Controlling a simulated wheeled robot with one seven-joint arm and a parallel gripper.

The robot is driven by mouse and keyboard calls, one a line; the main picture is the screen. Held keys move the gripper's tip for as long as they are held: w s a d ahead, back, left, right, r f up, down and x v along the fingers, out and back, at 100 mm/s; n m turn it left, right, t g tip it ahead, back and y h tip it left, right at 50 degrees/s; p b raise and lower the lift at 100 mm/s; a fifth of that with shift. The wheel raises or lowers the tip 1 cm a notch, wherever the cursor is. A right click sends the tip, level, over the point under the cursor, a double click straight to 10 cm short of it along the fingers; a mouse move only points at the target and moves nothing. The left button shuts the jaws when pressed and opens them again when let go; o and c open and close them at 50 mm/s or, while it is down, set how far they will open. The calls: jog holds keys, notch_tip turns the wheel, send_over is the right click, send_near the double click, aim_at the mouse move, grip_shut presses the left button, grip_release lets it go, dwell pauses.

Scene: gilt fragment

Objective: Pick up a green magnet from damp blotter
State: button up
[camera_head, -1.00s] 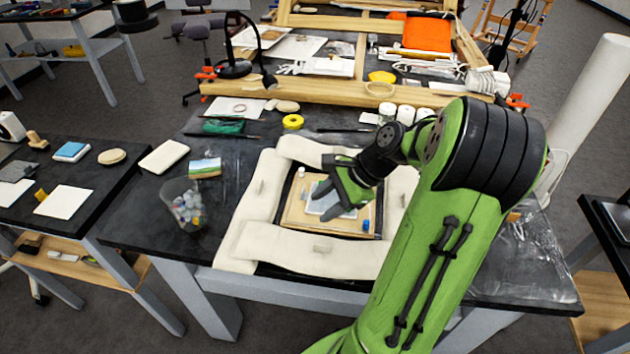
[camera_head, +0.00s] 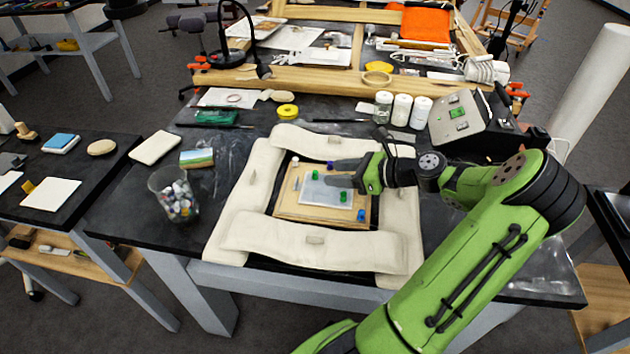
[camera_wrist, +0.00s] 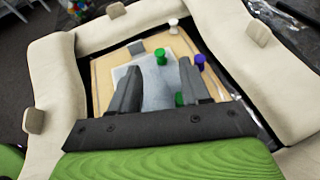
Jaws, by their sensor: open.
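The damp blotter (camera_head: 322,193) is a pale grey sheet on a wooden board (camera_head: 290,207); it also shows in the wrist view (camera_wrist: 154,88). One green magnet (camera_head: 315,174) stands on its far part. In the wrist view this green magnet (camera_wrist: 160,55) appears just beyond and between my fingertips. A second green magnet (camera_head: 343,195) is nearer the front right; in the wrist view it (camera_wrist: 180,99) is partly hidden by the right finger. My gripper (camera_head: 334,173) is open and empty, reaching in from the right over the blotter; its fingers also show in the wrist view (camera_wrist: 160,67).
Blue or purple magnets (camera_head: 361,215) (camera_wrist: 200,61) and a white one (camera_wrist: 173,26) stand around the board. Padded cream cushions (camera_head: 257,195) with small blocks ring it. A clear cup (camera_head: 174,195) of small pieces stands at left; white jars (camera_head: 402,109) and a grey device (camera_head: 457,117) stand behind.

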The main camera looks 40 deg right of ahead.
aim_at(316, 172)
jog(key=b+x, duration=0.2)
jog(key=x, duration=0.3)
jog(key=shift+w+f+b, duration=0.1)
jog(key=shift+w+b, duration=0.1)
jog(key=shift+b, duration=0.2)
jog(key=shift+s, duration=0.1)
jog(key=shift+c, duration=0.7)
grip_shut()
